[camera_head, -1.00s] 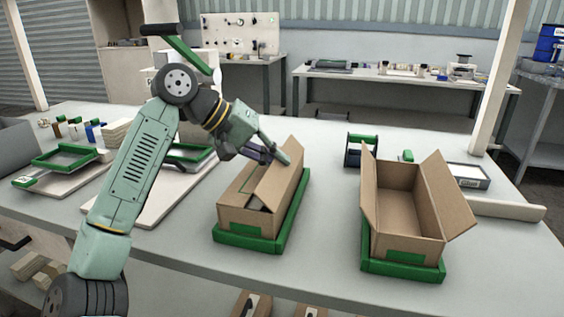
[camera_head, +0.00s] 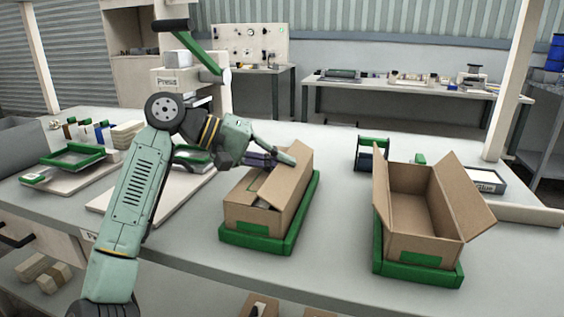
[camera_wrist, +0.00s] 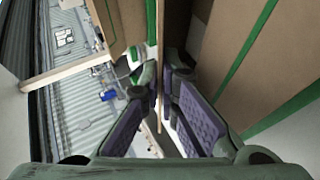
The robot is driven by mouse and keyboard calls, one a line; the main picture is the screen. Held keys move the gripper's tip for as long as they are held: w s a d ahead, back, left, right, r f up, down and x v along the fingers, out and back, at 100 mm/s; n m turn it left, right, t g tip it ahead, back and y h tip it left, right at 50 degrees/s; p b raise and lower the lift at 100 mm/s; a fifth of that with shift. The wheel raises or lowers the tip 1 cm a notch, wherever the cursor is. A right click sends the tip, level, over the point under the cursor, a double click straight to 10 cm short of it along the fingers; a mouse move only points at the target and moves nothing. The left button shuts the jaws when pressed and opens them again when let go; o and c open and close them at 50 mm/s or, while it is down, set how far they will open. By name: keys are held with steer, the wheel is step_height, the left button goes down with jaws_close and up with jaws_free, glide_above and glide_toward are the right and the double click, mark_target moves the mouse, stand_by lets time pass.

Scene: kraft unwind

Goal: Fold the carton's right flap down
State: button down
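The brown carton (camera_head: 248,218) sits in a green tray (camera_head: 277,248) at the middle of the bench. Its right flap (camera_head: 287,182) stands raised and leans left over the opening. Its left side looks covered, with a gap where something pale shows inside. My gripper (camera_head: 277,160) is at the upper edge of the right flap, near its far end. In the wrist view my gripper (camera_wrist: 160,85) shows both purple pad faces apart. A thin cardboard edge (camera_wrist: 158,45) runs between the fingers. Whether either finger touches it is unclear.
A second carton (camera_head: 420,245) stands open in its own green tray (camera_head: 418,271) to the right, flaps spread. Left are a press (camera_head: 180,82) and a green frame (camera_head: 72,157). Bare bench lies between the cartons.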

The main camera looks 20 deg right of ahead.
steer(key=c, duration=2.3)
jaws_free()
steer(key=o, duration=0.5)
steer(key=shift+c, duration=0.2)
